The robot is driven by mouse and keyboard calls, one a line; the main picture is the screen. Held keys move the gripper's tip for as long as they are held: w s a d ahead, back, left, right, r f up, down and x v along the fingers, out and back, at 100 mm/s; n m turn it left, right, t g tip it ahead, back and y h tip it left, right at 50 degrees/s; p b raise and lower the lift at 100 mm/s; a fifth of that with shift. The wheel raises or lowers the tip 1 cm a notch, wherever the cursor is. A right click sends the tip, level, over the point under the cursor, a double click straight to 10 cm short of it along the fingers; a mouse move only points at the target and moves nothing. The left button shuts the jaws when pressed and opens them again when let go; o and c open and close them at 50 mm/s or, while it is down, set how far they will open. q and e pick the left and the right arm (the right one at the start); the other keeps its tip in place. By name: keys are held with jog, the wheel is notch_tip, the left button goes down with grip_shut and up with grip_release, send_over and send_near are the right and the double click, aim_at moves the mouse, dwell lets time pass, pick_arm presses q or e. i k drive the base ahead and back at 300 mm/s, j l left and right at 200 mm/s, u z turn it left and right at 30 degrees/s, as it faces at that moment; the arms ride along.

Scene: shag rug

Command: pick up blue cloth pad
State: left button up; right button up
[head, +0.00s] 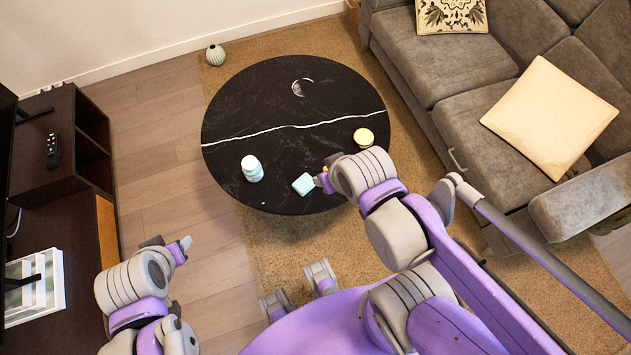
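A small light-blue pad (303,184), which I take for the blue cloth pad, is at the near edge of the round black table (250,110). My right gripper (322,176) is right beside it, at the pad's right side. My own wrist hides most of its fingers, so I cannot tell whether they touch or hold the pad. My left gripper (184,246) is over the wooden floor, left of the table and far from the pad. Its opening does not show clearly.
On the table are a white-and-teal bottle (252,168), a yellow-topped round jar (363,137) and a crescent-marked dark item (301,87). A grey sofa (430,70) stands right. A dark cabinet (75,150) stands left. A ribbed vase (215,55) is behind the table.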

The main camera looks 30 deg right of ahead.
aim_at(302, 184)
jog(key=z, duration=1.7)
jog(key=k+j+z, duration=0.2)
jog(key=z, duration=0.2)
jog(key=k+j+z, duration=0.35)
jog(key=i, duration=0.1)
